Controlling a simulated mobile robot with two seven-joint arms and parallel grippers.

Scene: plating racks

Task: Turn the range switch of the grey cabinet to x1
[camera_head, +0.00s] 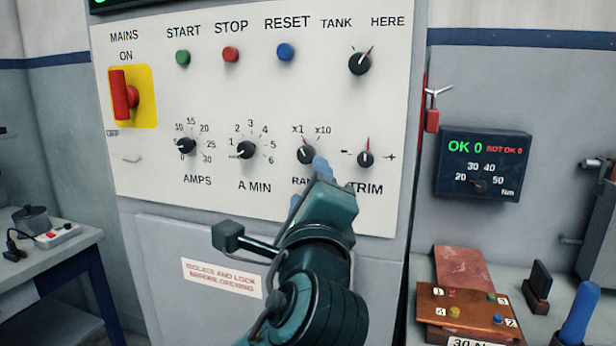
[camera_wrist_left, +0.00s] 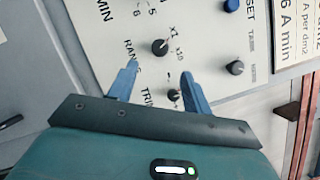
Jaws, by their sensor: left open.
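The grey cabinet (camera_head: 395,215) carries a white control panel. Its range switch (camera_head: 306,153) is a black knob with x1 at its upper left and x10 at its upper right. Its pale pointer appears to face x1. The knob also shows in the left wrist view (camera_wrist_left: 160,47), just beyond the fingertips and roughly between their lines. My left gripper (camera_head: 309,181) is open, its two blue fingers (camera_wrist_left: 159,69) apart with nothing between the tips. It is just below the knob and partly hides the RANGE label. Contact does not show.
The trim knob (camera_head: 366,159) sits close right of the range switch, near one finger. The A MIN knob (camera_head: 246,149) is to the left. The red mains switch (camera_head: 125,95) is far left. A bench with a copper-coloured plate (camera_head: 470,318) stands at lower right.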

